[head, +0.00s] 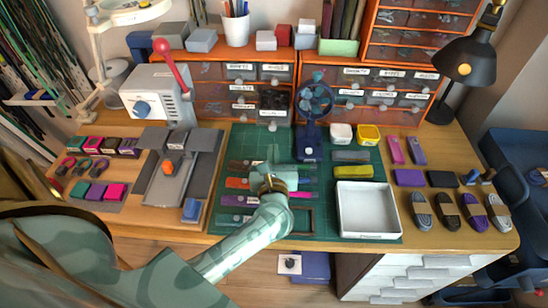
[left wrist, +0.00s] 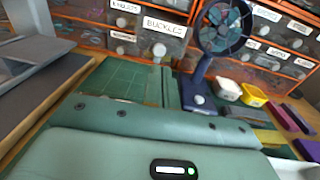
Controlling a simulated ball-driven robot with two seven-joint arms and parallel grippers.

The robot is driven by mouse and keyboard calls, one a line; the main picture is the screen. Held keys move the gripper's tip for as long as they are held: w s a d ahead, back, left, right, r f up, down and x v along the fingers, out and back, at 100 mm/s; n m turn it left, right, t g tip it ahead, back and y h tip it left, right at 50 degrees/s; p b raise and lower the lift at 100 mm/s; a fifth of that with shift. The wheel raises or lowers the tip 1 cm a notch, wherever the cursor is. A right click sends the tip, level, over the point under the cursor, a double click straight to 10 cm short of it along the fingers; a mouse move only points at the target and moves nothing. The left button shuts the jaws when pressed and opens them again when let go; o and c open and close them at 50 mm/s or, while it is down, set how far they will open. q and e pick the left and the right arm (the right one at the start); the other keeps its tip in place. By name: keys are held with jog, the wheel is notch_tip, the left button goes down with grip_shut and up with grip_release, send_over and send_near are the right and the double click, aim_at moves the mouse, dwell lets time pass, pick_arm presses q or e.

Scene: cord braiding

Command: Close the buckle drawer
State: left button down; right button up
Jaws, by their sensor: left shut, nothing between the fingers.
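The buckle drawer (head: 273,101) is in the lower right of the left orange drawer cabinet, at the back of the desk. It stands out from the cabinet front, and its dark contents show from above. Its "BUCKLES" label (left wrist: 163,25) and pale round knob (left wrist: 158,48) show in the left wrist view, facing me. My left gripper (head: 271,157) is shut and empty over the green cutting mat, in front of the drawer and apart from it. In the left wrist view the green gripper body covers the lower part. My right gripper is not in view.
A small blue fan (head: 315,100) stands just right of the drawer. A grey press with a red lever (head: 160,95) stands to the left. The mat directly before the drawer looks clear.

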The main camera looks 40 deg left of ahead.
aim_at(273, 129)
pick_arm(q)
jog(key=x, duration=0.5)
jog(key=shift+w+a+b, duration=0.1)
jog(key=shift+w+b, duration=0.15)
jog(key=shift+b, duration=0.15)
jog(key=shift+w+a, duration=0.15)
jog(key=shift+w, duration=0.05)
jog(key=shift+w+a, duration=0.1)
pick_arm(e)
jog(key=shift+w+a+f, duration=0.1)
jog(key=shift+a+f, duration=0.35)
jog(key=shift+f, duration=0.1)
